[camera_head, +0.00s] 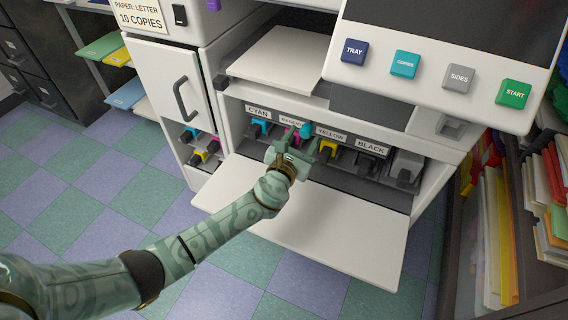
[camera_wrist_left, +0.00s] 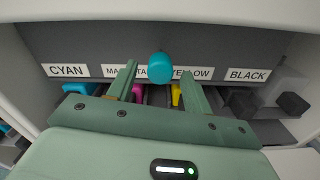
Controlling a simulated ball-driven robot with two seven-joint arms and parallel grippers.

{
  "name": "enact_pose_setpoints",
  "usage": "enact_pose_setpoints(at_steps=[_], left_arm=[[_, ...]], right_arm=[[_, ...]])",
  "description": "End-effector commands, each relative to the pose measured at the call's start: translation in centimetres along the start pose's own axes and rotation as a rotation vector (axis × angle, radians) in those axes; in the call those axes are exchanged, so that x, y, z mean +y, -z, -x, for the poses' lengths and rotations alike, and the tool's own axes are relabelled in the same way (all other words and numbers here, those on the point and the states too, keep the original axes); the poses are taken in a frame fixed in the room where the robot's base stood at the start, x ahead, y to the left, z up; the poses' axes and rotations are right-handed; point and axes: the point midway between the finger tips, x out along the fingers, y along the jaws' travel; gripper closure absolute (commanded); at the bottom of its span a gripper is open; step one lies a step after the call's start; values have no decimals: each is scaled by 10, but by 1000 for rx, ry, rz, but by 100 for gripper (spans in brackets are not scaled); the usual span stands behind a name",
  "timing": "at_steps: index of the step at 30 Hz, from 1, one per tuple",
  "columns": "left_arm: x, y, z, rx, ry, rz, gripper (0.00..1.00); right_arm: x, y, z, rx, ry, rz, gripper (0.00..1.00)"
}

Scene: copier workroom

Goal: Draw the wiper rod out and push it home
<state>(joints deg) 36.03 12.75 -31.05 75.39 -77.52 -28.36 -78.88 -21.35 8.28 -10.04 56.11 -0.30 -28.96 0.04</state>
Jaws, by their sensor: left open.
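The wiper rod shows as a round teal knob (camera_head: 306,130) inside the open copier front, between the magenta and yellow labels. In the left wrist view the knob (camera_wrist_left: 160,66) stands between my two finger tips as seen, against the dark back panel. My left gripper (camera_head: 297,146) is open, in front of the cartridge bay; its fingers (camera_wrist_left: 160,78) straddle the view of the knob with a gap on both sides. I cannot tell how far the knob is from the fingertips. The rod behind the knob is hidden. My right gripper is not in view.
The lowered white front door (camera_head: 330,235) lies under my left arm. Cyan (camera_head: 258,127), yellow (camera_head: 328,147) and black (camera_head: 366,162) cartridge handles line the bay. The control panel (camera_head: 430,75) overhangs at upper right. A bookshelf of folders (camera_head: 500,220) stands right.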

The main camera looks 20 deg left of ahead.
Motion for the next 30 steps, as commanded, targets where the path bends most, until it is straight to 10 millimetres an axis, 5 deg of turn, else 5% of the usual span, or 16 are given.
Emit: enact_pose_setpoints(at_steps=[2,12,26,30], left_arm=[[1,-6,20,-2,0,0,50],[1,-3,102,-1,0,-1,50],[0,0,121,0,0,0,50],[3,15,126,21,1,-11,86]], right_arm=[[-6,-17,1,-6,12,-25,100],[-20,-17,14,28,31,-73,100],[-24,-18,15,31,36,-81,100],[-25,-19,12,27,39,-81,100]])
